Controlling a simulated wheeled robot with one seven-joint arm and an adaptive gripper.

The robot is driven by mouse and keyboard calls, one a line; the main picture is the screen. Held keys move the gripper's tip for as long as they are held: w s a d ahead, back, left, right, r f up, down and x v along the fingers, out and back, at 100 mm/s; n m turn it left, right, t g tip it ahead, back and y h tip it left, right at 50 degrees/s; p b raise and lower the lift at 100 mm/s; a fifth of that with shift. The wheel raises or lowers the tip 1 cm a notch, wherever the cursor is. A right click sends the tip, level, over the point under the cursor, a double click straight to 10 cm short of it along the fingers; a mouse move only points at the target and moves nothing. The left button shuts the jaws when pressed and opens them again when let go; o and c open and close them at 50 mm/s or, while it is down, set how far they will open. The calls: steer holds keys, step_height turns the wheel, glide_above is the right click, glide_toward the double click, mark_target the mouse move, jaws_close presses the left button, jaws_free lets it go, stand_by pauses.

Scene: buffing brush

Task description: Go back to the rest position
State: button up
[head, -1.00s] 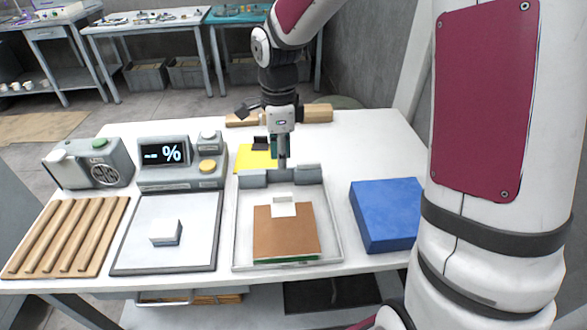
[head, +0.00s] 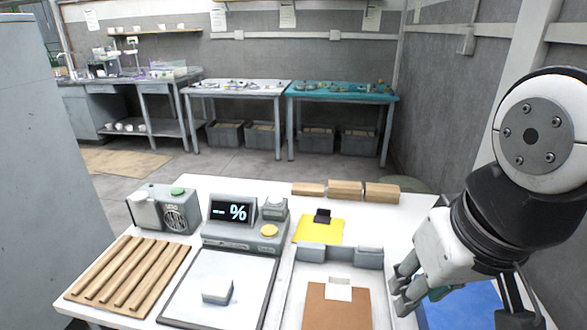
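My arm hides part of the blue block.
A yellow sheet (head: 318,229) and several wooden blocks (head: 345,190) lie at the back.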

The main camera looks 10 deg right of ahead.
steer(key=shift+s+f+n, duration=0.1)
steer(key=shift+s+n, duration=0.35)
steer(key=shift+n, duration=0.05)
steer(key=shift+r+t+p, duration=0.3)
steer(key=shift+r+p, duration=0.35)
steer(key=shift+r, duration=0.25)
